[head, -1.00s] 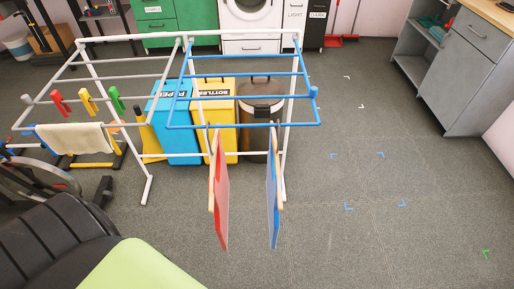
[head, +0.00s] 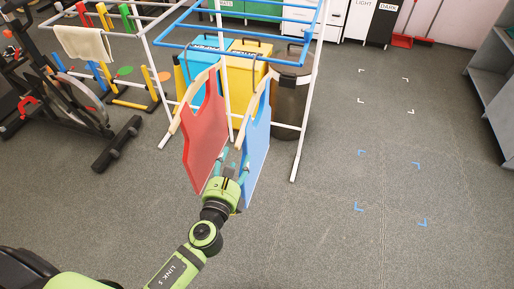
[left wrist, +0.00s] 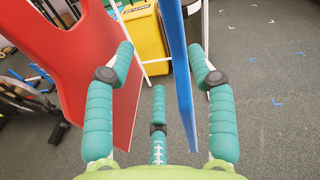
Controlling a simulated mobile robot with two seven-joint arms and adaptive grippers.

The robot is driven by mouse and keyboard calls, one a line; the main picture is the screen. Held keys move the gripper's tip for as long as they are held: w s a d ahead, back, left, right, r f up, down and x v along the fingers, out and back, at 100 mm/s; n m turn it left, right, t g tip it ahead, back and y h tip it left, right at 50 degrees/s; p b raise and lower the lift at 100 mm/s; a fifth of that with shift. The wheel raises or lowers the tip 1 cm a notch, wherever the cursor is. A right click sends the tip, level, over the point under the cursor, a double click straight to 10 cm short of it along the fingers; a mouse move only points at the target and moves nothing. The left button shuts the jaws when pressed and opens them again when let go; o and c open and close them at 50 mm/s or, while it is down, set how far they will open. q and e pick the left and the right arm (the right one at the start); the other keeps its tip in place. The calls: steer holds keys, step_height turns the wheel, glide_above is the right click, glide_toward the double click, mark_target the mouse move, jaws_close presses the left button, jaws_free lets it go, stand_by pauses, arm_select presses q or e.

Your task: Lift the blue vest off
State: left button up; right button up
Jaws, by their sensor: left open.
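The blue vest (head: 257,140) is a flat panel hanging from a wooden hanger (head: 262,88) below the blue rack (head: 240,47). The red vest (head: 205,135) hangs beside it, to its left. My left gripper (head: 231,165) is at the lower part of the two vests, with its fingers hidden in part. In the left wrist view the gripper (left wrist: 160,58) is open, and the blue vest (left wrist: 179,70) shows nearly edge-on between the outer fingers, nearer the right one. The red vest (left wrist: 85,60) lies beyond the left finger. My right gripper is not in view.
A white towel (head: 83,44) and coloured pegs are on the white rack at the left. Blue and yellow bins and a brown bin (head: 286,100) stand behind the vests. An exercise bike (head: 60,95) is at the left. Floor to the right is clear, with corner marks.

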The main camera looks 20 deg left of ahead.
mark_target(242, 149)
arm_select(q)
steer(key=m, duration=0.1)
steer(key=d+r+m+h, duration=0.1)
steer(key=m, duration=0.1)
steer(key=shift+w+d+t, duration=0.15)
steer(key=shift+w+t, duration=0.2)
steer(key=shift+t, duration=0.05)
steer(key=shift+m, duration=0.3)
steer(key=w, duration=0.6)
steer(key=shift+r+p, duration=0.3)
steer(key=shift+w, duration=0.5)
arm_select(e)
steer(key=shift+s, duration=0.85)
arm_select(q)
jaws_close()
